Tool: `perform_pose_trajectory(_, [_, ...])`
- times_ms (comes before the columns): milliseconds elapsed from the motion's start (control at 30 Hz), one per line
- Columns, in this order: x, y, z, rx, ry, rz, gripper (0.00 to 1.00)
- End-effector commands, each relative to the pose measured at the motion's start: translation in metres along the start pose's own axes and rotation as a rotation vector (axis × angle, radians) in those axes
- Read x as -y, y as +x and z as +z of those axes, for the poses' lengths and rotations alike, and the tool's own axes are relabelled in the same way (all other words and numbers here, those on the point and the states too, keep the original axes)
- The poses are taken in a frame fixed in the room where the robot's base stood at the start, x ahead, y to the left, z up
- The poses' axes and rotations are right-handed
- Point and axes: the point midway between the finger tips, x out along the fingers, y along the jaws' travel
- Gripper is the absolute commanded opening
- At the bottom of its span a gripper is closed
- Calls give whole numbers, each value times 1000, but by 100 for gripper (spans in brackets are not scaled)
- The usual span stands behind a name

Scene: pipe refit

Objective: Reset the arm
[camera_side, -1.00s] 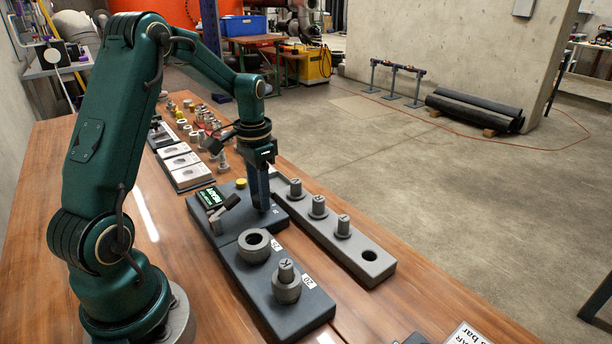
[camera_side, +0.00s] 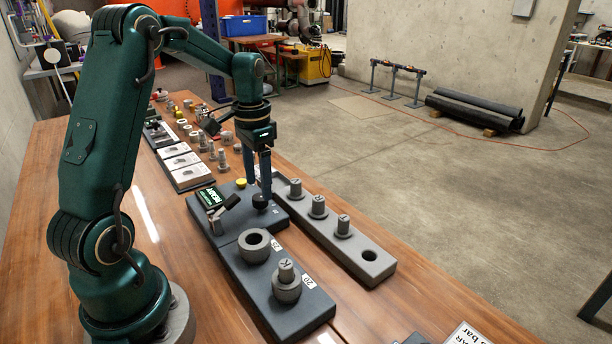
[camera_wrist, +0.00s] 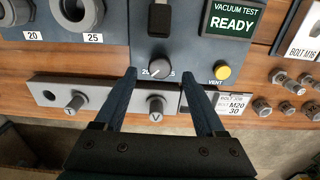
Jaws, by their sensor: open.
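My gripper (camera_side: 258,188) points down over the dark test box (camera_side: 226,234), its two blue fingers apart and empty. The box's green display (camera_wrist: 234,22) reads VACUUM TEST READY. A yellow VENT button (camera_wrist: 223,71) and a black lever handle (camera_wrist: 158,18) are on the same box.
Loose fittings (camera_side: 221,160) stand at the far end of the wooden table.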

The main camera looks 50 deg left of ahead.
Motion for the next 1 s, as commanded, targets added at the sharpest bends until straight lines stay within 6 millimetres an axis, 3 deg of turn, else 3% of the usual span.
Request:
perform_pose_trajectory(167, [0,-16,0,-2,0,-1,72])
perform_pose_trajectory(567, [-6,-24,-4,-17,24,-11,72])
perform_pose_trajectory(767, [-43,-66,-8,-124,135,-71,72])
perform_pose_trajectory(1000, [-106,-105,23,-277,209,-110,72])
